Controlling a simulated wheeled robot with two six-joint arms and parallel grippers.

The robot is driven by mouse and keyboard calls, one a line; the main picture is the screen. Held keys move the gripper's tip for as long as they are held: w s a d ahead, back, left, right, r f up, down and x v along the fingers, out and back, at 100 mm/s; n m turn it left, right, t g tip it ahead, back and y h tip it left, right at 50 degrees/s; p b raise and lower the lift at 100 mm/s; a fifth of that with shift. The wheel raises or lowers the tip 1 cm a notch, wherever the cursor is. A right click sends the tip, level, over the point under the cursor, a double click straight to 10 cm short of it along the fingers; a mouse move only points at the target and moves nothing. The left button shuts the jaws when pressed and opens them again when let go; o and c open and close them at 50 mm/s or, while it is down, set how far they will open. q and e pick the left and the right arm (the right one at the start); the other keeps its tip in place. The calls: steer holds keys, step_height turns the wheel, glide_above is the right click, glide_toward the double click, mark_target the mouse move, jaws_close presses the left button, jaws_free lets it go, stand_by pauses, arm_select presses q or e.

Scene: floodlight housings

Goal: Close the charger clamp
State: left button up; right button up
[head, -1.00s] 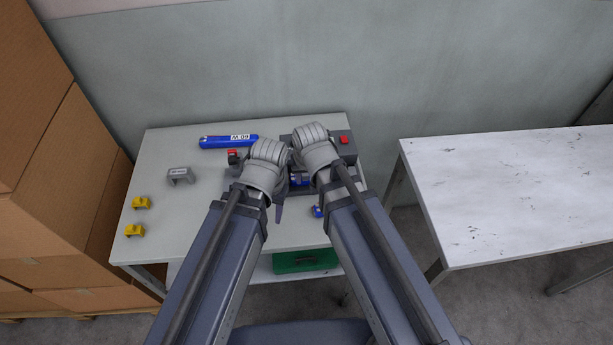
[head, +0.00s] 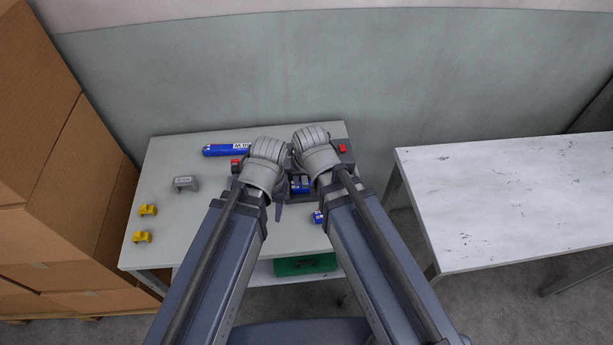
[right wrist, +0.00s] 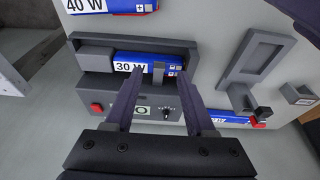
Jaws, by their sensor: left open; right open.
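The charger (right wrist: 150,105) is a grey box with a red button, a knob and a small display in the right wrist view. A blue battery marked 30 W (right wrist: 135,68) lies in its grey cradle, with a small grey upright piece (right wrist: 158,74) in front of it. A grey frame-like bracket (right wrist: 256,58) stands to the right; I cannot tell which part is the clamp. My right gripper (right wrist: 155,80) is open, its fingers apart over the charger front. My left gripper (head: 280,208) is open beside the charger, mostly hidden by its own wrist in the head view.
A long blue battery (head: 227,150) lies at the back of the grey table (head: 165,240). A grey block (head: 186,184) and two yellow pieces (head: 147,210) (head: 141,237) lie on the left. A white table (head: 500,200) stands right; cardboard boxes (head: 80,170) stand left.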

arm_select(q)
step_height(320, 180, up, 3)
steer(key=shift+f+p, duration=0.15)
steer(key=shift+p, duration=0.7)
arm_select(e)
steer(key=v, duration=0.2)
steer(key=shift+s+r, duration=0.1)
steer(key=shift+r, duration=0.3)
